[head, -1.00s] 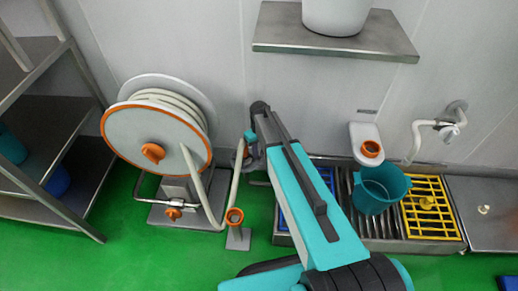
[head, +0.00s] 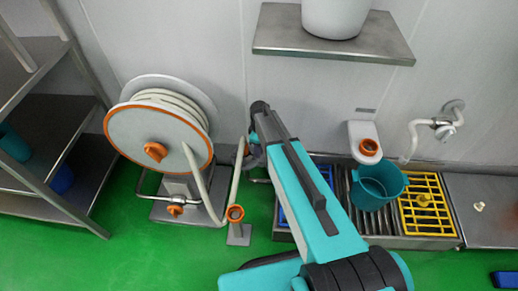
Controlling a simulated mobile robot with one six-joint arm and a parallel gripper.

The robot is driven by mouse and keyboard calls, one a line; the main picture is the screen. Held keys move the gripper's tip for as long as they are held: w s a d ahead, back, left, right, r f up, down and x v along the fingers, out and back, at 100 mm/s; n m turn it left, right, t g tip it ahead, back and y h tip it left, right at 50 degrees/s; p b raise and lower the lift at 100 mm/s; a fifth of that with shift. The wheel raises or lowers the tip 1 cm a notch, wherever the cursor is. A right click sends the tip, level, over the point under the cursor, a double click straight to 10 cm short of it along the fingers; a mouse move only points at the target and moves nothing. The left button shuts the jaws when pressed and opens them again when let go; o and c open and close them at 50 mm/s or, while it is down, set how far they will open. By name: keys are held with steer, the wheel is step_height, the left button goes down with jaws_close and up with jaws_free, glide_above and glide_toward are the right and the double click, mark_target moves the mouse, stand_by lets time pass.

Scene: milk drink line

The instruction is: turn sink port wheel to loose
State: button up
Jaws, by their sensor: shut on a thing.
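My arm reaches away from me toward the wall, and my gripper (head: 251,153) is at its far end, beside the pale hose right of the reel. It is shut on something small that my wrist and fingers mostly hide. From its place by the left end of the sink, I take this to be the sink port wheel. The wheel's own face and its turn angle cannot be made out. The low sink (head: 345,215) with its slatted grate runs to the right of my arm.
A hose reel (head: 150,135) with an orange rim stands left, with an orange ring on a small stand (head: 238,235) by it. A teal bucket (head: 375,190) sits on the sink beside a yellow grid (head: 424,200). A metal shelf (head: 335,45) juts from the wall above.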

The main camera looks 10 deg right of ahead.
steer(key=shift+w+r, duration=0.1)
steer(key=shift+w, duration=0.05)
steer(key=o, duration=1)
steer(key=shift+o, duration=0.2)
step_height(320, 180, up, 14)
steer(key=shift+p, duration=0.45)
